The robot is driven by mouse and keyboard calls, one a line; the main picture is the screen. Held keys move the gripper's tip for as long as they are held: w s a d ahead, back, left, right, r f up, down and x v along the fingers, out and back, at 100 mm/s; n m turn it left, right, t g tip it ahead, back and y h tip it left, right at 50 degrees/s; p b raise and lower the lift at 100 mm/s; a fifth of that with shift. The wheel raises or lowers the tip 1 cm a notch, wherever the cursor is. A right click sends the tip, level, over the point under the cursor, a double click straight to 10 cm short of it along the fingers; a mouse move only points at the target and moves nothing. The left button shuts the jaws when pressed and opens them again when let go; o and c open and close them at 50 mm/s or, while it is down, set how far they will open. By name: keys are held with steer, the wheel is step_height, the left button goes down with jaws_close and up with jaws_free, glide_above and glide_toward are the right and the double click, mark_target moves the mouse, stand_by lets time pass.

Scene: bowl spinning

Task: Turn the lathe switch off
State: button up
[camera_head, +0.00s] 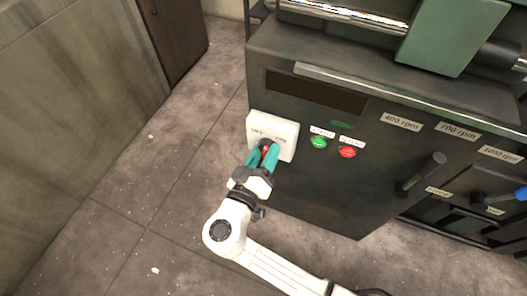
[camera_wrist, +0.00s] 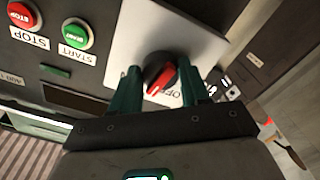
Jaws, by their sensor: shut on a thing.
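The lathe switch is a red and black rotary knob on a white plate (camera_head: 284,123) at the left of the lathe's dark front panel. In the wrist view the knob (camera_wrist: 161,76) stands on the same white plate (camera_wrist: 188,28), with lettering partly hidden beside it. My gripper (camera_head: 266,153) reaches the plate from below, its two teal fingers on either side of the knob. In the wrist view my gripper (camera_wrist: 160,80) is shut on the knob, one finger at each side. The fingers hide part of the knob, and I cannot tell its exact setting.
A green start button (camera_head: 319,142) and a red stop button (camera_head: 347,152) sit just right of the plate. A black lever (camera_head: 424,172) sticks out further right. A grey wall or cabinet (camera_head: 70,110) stands at the left, with open floor (camera_head: 180,165) between.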

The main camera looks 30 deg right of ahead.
steer(key=n+p, duration=0.1)
steer(key=n, duration=0.2)
steer(key=n+p, duration=0.1)
steer(key=n, duration=0.1)
steer(key=shift+r+n+p, duration=0.2)
steer(key=shift+n+p, duration=0.1)
steer(key=shift+n, duration=0.1)
steer(key=n+p, duration=0.3)
steer(key=n, duration=0.2)
steer(key=shift+f, duration=0.1)
steer(key=o, duration=1)
steer(key=shift+o, duration=0.2)
steer(key=shift+s, duration=0.1)
steer(key=v, duration=1)
steer(key=shift+s+a, duration=0.2)
steer(key=shift+a, duration=0.1)
